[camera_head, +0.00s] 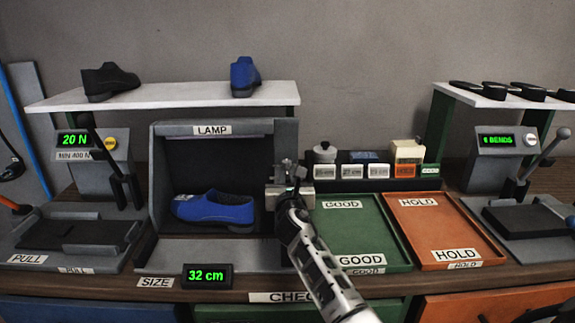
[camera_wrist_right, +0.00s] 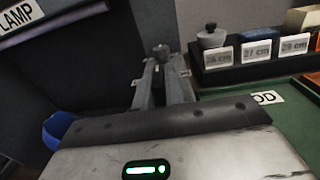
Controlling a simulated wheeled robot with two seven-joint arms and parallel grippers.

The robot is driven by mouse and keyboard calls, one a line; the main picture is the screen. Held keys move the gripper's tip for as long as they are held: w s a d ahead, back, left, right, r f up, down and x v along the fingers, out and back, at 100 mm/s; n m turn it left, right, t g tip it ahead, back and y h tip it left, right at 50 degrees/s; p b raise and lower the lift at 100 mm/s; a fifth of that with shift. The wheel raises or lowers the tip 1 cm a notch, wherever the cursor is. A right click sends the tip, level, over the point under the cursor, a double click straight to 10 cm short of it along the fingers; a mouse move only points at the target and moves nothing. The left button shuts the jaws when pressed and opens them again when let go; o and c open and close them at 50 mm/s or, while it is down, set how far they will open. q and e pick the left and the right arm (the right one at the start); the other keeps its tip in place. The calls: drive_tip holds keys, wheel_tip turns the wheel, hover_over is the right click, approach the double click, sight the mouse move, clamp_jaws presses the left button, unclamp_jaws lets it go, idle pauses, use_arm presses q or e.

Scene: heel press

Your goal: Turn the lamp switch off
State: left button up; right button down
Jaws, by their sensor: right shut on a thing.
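The lamp booth (camera_head: 158,185) is a grey open-front box with a LAMP label (camera_head: 212,130) on its top edge. A blue shoe (camera_head: 214,208) lies inside it, and the interior looks dark. My right gripper (camera_head: 290,178) is at the booth's front right edge, shut on a small grey part that looks like the lamp switch. In the right wrist view the fingers (camera_wrist_right: 165,78) close around this small switch knob (camera_wrist_right: 161,50). The fingers largely hide the switch, so its position cannot be told. My left gripper is not in view.
A green GOOD tray (camera_head: 376,235) and an orange HOLD tray (camera_head: 440,222) lie right of my arm. Several size blocks (camera_head: 352,171) stand behind them. Lever presses stand at the left (camera_head: 100,160) and right (camera_head: 492,160). A 32 cm display (camera_head: 207,276) is in front.

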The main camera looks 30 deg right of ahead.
drive_tip(key=n+t+y, duration=0.1)
drive_tip(key=y, duration=0.1)
drive_tip(key=n+y, duration=0.2)
drive_tip(key=shift+d+f+t, duration=0.1)
drive_tip(key=shift+d+t, duration=0.05)
drive_tip(key=shift+t, duration=0.25)
drive_tip(key=shift+n+t+y, duration=0.3)
drive_tip(key=shift+n+y, duration=1)
drive_tip(key=shift+y, duration=0.9)
drive_tip(key=shift+b, duration=0.3)
drive_tip(key=c, duration=1.5)
unclamp_jaws()
drive_tip(key=shift+o, duration=0.2)
